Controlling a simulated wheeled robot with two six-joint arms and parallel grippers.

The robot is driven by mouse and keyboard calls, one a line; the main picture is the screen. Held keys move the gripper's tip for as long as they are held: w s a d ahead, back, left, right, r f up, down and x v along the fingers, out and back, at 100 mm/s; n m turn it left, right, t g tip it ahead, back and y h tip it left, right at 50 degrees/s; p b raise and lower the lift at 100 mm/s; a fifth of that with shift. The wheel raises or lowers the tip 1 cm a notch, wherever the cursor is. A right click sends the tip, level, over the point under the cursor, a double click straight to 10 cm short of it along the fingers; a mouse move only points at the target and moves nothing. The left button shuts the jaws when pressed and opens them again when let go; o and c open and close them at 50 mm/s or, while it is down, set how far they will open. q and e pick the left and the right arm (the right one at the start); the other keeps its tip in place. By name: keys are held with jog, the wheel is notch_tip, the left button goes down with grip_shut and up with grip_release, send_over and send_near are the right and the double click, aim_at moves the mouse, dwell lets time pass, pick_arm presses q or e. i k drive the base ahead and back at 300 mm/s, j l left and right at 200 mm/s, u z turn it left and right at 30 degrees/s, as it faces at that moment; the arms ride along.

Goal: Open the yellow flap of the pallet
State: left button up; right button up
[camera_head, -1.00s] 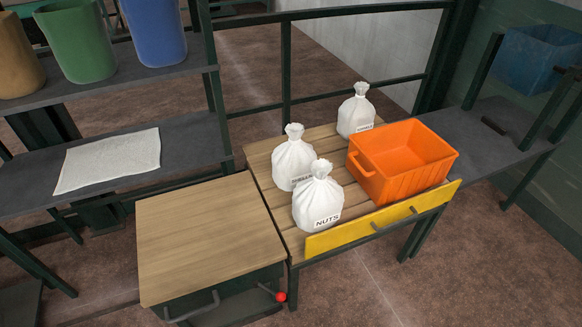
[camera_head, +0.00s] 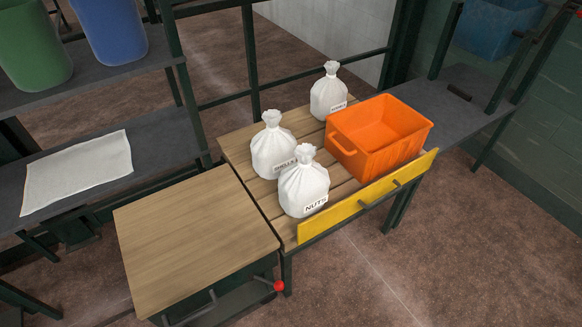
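The yellow flap (camera_head: 335,212) stands upright along the front edge of the slatted wooden pallet table (camera_head: 240,150). A dark handle (camera_head: 380,194) is fixed to the flap's outer face. Behind the flap, on the slats, are an orange crate (camera_head: 372,160) and three white tied bags: one labelled NUTS (camera_head: 303,188), one behind it to the left (camera_head: 271,150) whose label is hard to read, and one at the back (camera_head: 328,97). Neither of my grippers shows in the view.
A wood-topped cabinet (camera_head: 195,235) with a dark handle and a red knob (camera_head: 279,286) stands left of the pallet. A grey shelf with a white cloth (camera_head: 78,172) and green and blue bins (camera_head: 110,28) is further left. A dark side table (camera_head: 465,115) is at right. The floor in front is clear.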

aim_at(382, 189)
jog(key=i+l+z, duration=0.1)
jog(key=l+z, duration=0.15)
jog(key=l, duration=0.15)
jog(key=i+l+z, duration=0.1)
jog(key=l+z, duration=0.15)
jog(key=l, duration=0.2)
jog(key=i+l+z, duration=0.25)
jog(key=k+l, duration=0.1)
jog(key=l, duration=0.05)
